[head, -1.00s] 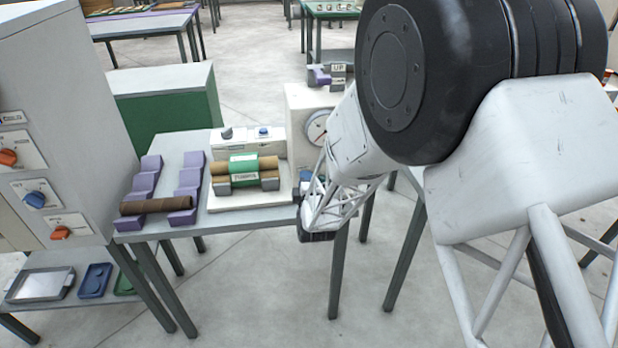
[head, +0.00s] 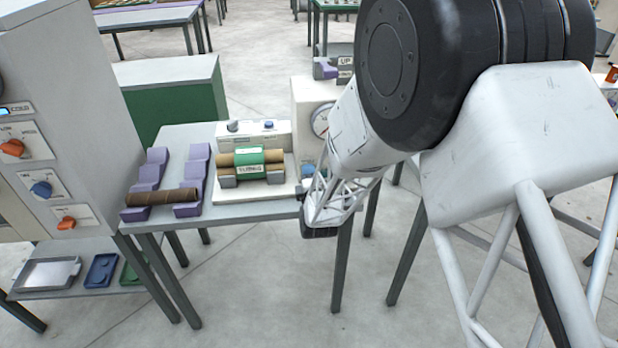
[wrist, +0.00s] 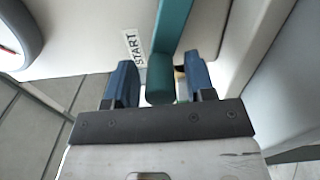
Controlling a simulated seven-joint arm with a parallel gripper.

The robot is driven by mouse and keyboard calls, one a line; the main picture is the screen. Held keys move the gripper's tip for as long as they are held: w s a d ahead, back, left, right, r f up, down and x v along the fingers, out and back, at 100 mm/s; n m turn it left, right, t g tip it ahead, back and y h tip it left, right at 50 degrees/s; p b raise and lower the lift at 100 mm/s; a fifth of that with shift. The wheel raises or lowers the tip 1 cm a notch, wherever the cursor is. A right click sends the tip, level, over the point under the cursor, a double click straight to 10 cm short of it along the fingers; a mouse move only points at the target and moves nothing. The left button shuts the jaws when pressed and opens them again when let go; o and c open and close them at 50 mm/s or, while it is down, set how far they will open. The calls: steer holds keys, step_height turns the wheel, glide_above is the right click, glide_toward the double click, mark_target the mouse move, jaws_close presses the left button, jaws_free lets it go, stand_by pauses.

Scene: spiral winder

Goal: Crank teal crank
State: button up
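The teal crank (wrist: 172,28) shows in the wrist view as a flat arm with a rounded handle (wrist: 160,80) at its near end. It is mounted at a pale machine face beside a START label (wrist: 131,48). My gripper (wrist: 161,82) has its blue fingers on both sides of the handle, with narrow gaps visible, so it looks open around the handle rather than shut on it. In the head view my arm's white lattice wrist (head: 335,195) hangs at the right end of the table and hides most of the crank.
A winder with brown rolls and a green band (head: 250,160) stands on the grey table (head: 170,140). Purple cradles (head: 197,175) hold a brown roll (head: 162,198) to its left. A white box with a dial (head: 312,95) stands behind my wrist. A control cabinet (head: 50,110) is at far left.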

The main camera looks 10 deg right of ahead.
steer(key=shift+s, duration=0.2)
steer(key=s, duration=0.7)
steer(key=shift+s, duration=0.25)
steer(key=shift+r, duration=0.15)
stand_by(0.6)
steer(key=s+d+r+m+g, duration=0.1)
steer(key=s+r+m+g, duration=0.25)
steer(key=r, duration=0.35)
steer(key=s+d+r+m+g, duration=0.2)
steer(key=s+r+m+g, duration=0.1)
steer(key=r+m, duration=0.3)
steer(key=s+d+r+m+g, duration=0.1)
steer(key=s+r+m+g, duration=0.2)
steer(key=s, duration=0.6)
steer(key=s+d+r+m+g, duration=0.2)
steer(key=s+r+m+g, duration=0.1)
steer(key=s, duration=0.5)
steer(key=s+d+r+m+g, duration=0.1)
steer(key=s+r+m+g, duration=0.2)
steer(key=s, duration=0.6)
steer(key=v, duration=0.2)
steer(key=shift+d+r, duration=0.25)
steer(key=shift+r, duration=0.1)
steer(key=shift+m, duration=0.25)
